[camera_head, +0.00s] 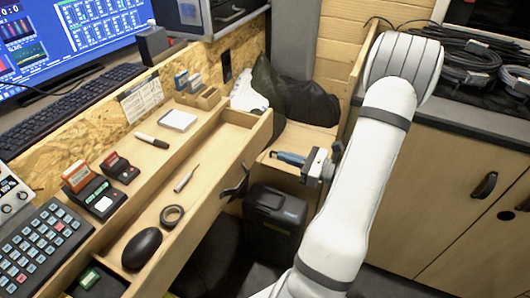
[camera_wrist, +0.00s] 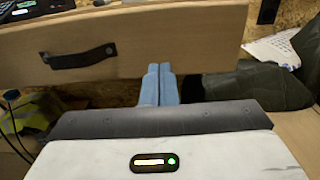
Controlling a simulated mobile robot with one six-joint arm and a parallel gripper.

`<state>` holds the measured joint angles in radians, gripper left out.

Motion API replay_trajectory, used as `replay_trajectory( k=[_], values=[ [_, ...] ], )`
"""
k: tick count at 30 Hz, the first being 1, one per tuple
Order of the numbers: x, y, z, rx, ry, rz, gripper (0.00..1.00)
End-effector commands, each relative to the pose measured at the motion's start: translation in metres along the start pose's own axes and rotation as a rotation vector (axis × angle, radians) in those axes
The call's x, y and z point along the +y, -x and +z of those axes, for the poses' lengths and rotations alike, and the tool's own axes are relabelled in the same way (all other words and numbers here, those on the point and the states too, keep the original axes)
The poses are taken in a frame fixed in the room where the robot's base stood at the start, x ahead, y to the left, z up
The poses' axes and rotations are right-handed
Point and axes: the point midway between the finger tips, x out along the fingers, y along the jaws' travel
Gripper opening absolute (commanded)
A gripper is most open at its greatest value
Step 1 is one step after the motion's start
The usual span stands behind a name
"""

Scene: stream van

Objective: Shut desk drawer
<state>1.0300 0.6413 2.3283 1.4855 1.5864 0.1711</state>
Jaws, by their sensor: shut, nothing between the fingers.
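The desk drawer (camera_head: 216,196) is pulled open, a long wooden tray below the desk top. Its front panel carries a dark strap handle (camera_head: 236,184). In the wrist view the drawer front (camera_wrist: 190,38) spans the top, with the handle (camera_wrist: 79,57) at left. My gripper (camera_head: 276,154) is shut and empty, to the right of the drawer front near its far end. In the wrist view my gripper's blue fingertips (camera_wrist: 160,69) overlap the panel's lower edge, right of the handle. I cannot tell whether they touch it.
Inside the drawer lie a black mouse (camera_head: 142,248), a tape roll (camera_head: 172,215) and a pen-like tool (camera_head: 187,178). A black bin (camera_head: 273,222) stands below. A dark bag (camera_head: 290,92) lies behind my gripper. A wooden cabinet (camera_head: 450,205) is at right.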

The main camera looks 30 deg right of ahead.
Motion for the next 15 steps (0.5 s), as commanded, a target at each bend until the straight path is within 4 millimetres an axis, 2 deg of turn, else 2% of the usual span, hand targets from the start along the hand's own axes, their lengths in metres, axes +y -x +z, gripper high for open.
replay_trajectory(
  k=[1, 6, 12, 15],
  values=[
    [0.001, -0.012, -0.001, 0.000, 0.000, 0.006, 0.00],
    [0.001, -0.041, -0.001, 0.001, 0.000, 0.004, 0.00],
    [0.001, -0.062, -0.001, 0.001, 0.000, 0.002, 0.00],
    [0.000, -0.066, 0.000, 0.001, 0.000, 0.001, 0.00]
  ],
)
